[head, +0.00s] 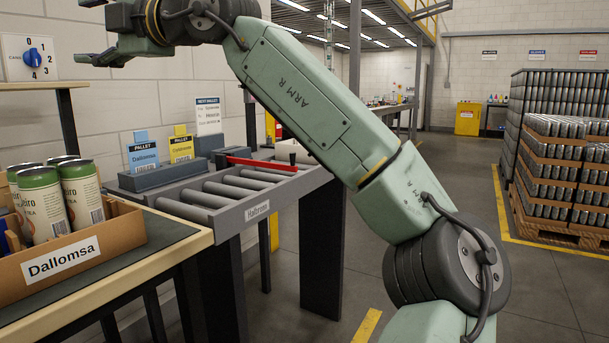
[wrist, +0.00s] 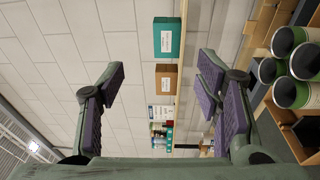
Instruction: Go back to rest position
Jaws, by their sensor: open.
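My gripper (head: 92,31) is raised at the top left of the head view, above the bench and the conveyor. Its two fingers are apart with nothing held. In the wrist view my gripper (wrist: 161,80) shows both purple-padded fingers wide open, with the block wall beyond the gap. My green arm crosses the middle of the head view. A cardboard box labelled Dallomsa (head: 62,264) sits on the bench at the lower left, holding several green-and-white cans (head: 82,193). Several cans (wrist: 287,92) also show at the right of the wrist view.
A roller conveyor (head: 208,199) with a red lever (head: 262,165) stands beside the bench. Pallet cards (head: 144,154) stand in holders behind it. A dial (head: 33,56) is above the box. Stacked can pallets (head: 565,168) stand at the right. Open floor lies between.

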